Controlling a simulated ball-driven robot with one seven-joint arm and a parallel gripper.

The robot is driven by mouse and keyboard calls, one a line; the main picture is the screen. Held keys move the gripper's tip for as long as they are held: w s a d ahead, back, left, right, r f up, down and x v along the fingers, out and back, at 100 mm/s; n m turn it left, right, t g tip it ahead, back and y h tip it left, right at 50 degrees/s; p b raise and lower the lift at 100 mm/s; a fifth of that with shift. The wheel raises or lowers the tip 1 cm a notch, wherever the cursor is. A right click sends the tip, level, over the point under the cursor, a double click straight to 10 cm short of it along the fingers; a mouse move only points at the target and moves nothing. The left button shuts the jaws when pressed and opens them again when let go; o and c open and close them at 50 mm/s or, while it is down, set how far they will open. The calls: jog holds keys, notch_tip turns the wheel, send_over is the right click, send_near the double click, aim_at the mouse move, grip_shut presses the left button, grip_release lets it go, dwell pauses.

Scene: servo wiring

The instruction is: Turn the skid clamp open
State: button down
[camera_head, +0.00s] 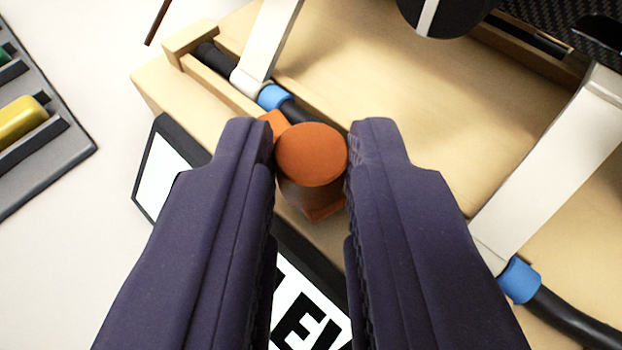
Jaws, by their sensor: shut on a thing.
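The skid clamp shows as an orange round knob (311,154) with orange parts beside and below it, at the edge of a light wooden skid (400,120). My gripper (311,150) comes in from the bottom of the view, with its two dark fingers on either side of the knob. It is shut on the knob. The fingers hide the lower sides of the clamp, so I cannot tell how far it is turned.
White struts (545,165) with blue-collared black tubes stand on the skid. A black-framed sign (163,165) lies along its front, partly hidden by my fingers. A grey tray (60,150) with a yellow piece (20,119) is at left. White surface between them is clear.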

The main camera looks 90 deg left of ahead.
jog(key=shift+w+r+n+g+p, duration=0.2)
jog(key=shift+n+g+p, duration=0.35)
jog(key=shift+p, duration=0.65)
jog(key=shift+n+g+p, duration=0.35)
jog(key=shift+g+p, duration=0.2)
jog(key=shift+w+f+n+g+h, duration=0.1)
jog(key=shift+f+n+g+h, duration=0.1)
jog(key=shift+n+g+h, duration=0.25)
jog(key=shift+f+g, duration=0.1)
jog(key=shift+g, duration=0.15)
jog(key=c, duration=1)
grip_release()
